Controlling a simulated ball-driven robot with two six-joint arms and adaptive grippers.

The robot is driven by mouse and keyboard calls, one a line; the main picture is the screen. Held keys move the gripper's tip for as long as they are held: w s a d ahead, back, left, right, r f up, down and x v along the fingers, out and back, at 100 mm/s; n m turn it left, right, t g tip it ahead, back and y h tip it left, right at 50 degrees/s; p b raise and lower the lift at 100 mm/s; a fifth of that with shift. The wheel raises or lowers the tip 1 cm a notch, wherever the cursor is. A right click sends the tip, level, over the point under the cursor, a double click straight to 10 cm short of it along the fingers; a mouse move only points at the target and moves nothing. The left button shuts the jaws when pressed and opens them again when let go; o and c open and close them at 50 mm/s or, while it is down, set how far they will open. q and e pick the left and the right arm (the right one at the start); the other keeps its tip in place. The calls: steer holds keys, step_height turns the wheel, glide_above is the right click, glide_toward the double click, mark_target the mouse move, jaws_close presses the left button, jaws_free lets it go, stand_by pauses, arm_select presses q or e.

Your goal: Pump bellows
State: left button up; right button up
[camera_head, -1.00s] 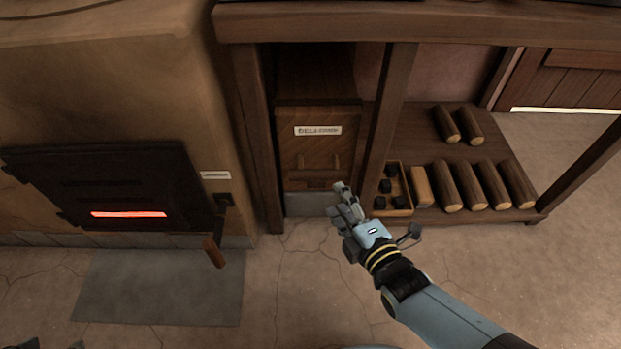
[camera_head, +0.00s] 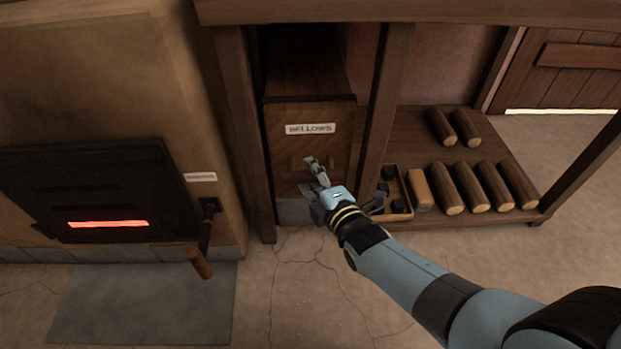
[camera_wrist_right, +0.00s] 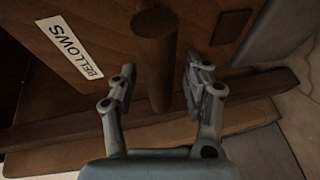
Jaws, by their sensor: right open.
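The bellows (camera_head: 335,112) is a wooden box with a white label, standing in the bay under the bench. A bar handle (camera_head: 296,168) crosses its front, partly hidden by my gripper. My right gripper (camera_head: 317,172) is at this handle, with its fingers pointing at the bellows front. In the right wrist view, the open fingers of the right gripper (camera_wrist_right: 162,78) stand on either side of the round wooden handle (camera_wrist_right: 155,45), with gaps visible between them and it. The label (camera_wrist_right: 70,47) reads BELLOWS. My left gripper is not in view.
A stove door (camera_head: 85,190) with a glowing slot and a wooden-gripped lever (camera_head: 199,262) is at left. A wooden post (camera_head: 383,95) stands just right of the bellows. A small tray (camera_head: 404,215) and several logs (camera_head: 470,187) lie on the low shelf at right.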

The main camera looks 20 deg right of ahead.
steer(key=shift+w, duration=0.35)
jaws_close()
stand_by(0.3)
